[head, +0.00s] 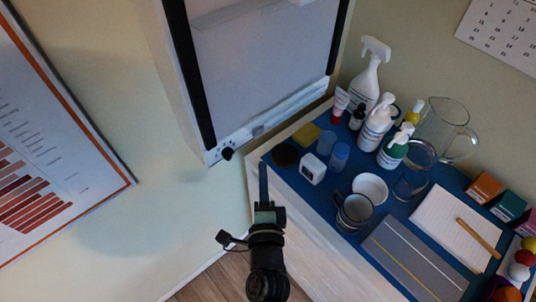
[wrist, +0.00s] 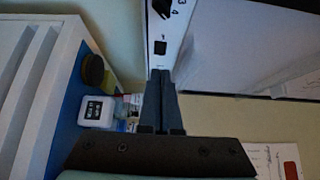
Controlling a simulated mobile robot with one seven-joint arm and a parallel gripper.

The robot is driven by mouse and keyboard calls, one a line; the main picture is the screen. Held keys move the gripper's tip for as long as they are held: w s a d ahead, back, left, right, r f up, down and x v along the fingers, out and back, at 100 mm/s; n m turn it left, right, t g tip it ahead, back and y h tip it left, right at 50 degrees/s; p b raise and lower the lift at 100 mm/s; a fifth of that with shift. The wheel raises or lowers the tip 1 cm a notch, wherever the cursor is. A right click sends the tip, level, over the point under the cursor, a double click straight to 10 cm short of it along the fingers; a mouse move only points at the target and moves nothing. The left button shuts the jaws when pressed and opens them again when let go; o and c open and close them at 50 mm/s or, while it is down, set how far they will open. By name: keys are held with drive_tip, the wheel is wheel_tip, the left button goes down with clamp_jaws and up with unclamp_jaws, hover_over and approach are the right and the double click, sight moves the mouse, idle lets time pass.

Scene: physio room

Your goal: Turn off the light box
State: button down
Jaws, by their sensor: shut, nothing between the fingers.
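The light box (head: 265,60) hangs on the wall at the top of the head view, with black side strips and a pale grey panel that looks dull. A black knob (head: 227,153) sits at its lower left corner. In the wrist view the light box's white edge strip (wrist: 158,28) carries the dial (wrist: 162,8) with numbers 3 and 4, and a small black switch (wrist: 160,47). My gripper (head: 263,168) is shut and empty, below and right of the knob. In the wrist view its fingertips (wrist: 161,74) appear just below the switch; I cannot tell whether they touch anything.
A cabinet with a blue top (head: 320,205) stands right of my gripper. A chart (head: 50,150) hangs at left; the wall between is clear.

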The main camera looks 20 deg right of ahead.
drive_tip(key=s+a, duration=0.2)
drive_tip(key=s, duration=0.1)
drive_tip(key=shift+s+a, duration=0.2)
drive_tip(key=shift+a, duration=0.05)
idle(0.4)
